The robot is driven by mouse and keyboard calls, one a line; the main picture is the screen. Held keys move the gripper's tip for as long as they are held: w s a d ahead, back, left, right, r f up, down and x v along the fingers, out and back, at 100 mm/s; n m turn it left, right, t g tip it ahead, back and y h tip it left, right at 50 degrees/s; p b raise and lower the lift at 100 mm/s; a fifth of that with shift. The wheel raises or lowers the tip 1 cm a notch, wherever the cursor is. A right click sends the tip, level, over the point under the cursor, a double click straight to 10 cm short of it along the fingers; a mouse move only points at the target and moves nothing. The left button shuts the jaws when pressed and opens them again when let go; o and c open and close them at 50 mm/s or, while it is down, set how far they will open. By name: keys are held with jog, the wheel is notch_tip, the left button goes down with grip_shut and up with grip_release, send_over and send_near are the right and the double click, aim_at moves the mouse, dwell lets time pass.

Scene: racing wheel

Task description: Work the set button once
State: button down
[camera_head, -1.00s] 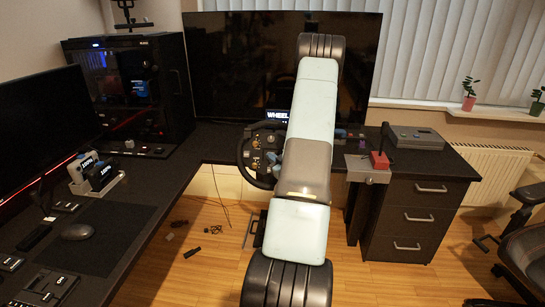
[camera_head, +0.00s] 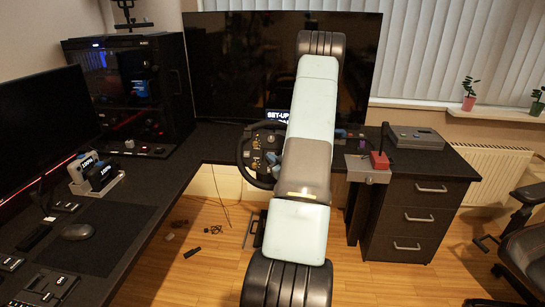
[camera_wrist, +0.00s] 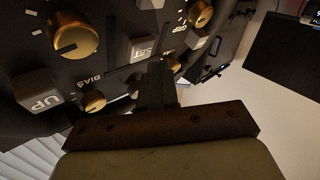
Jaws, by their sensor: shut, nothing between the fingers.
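The racing wheel (camera_head: 259,158) is at the desk edge, its right side hidden behind my arm in the head view. In the wrist view, the grey set button (camera_wrist: 142,48), marked SET, sits on the dark wheel face. My gripper (camera_wrist: 157,70) is shut and empty, its tips right at the lower edge of the set button. I cannot tell whether they touch it. A small display (camera_head: 278,115) above the wheel reads SET-UP. My gripper is hidden in the head view.
Near my gripper are a grey UP button (camera_wrist: 39,90), a small BIAS knob (camera_wrist: 94,100), a large gold knob (camera_wrist: 74,34) and a GRP knob (camera_wrist: 200,14). A red-based joystick (camera_head: 379,160) stands right of the wheel. A large dark monitor (camera_head: 235,65) is behind it.

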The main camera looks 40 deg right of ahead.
jog(key=shift+s+a+r, duration=0.3)
jog(key=shift+s+a, duration=0.2)
jog(key=shift+a, duration=0.1)
jog(key=shift+s+a+r, duration=0.3)
jog(key=shift+s+a, duration=0.2)
jog(key=shift+a, duration=0.1)
jog(key=shift+s+a+r, duration=0.3)
jog(key=shift+s+a, duration=0.2)
jog(key=shift+a, duration=0.1)
jog(key=shift+w+r, duration=0.1)
jog(key=w+a+r+n+g, duration=0.1)
jog(key=w+a+r+g, duration=0.45)
jog(key=r, duration=0.55)
jog(key=s+a+r+g, duration=0.2)
jog(key=s+a+r, duration=0.1)
jog(key=a+r, duration=0.65)
jog(key=s+a+r+m+g+y, duration=0.1)
jog(key=s+a+r+g, duration=0.1)
jog(key=s+a, duration=0.9)
jog(key=s+a+r+g+y, duration=0.1)
jog(key=s+a+r+g, duration=0.2)
jog(key=s+a, duration=0.8)
jog(key=s+r, duration=0.2)
jog(key=s, duration=0.2)
jog(key=shift+s+a+r+m+y, duration=0.2)
jog(key=shift+a+r+m+y, duration=0.1)
jog(key=shift+m+y, duration=0.1)
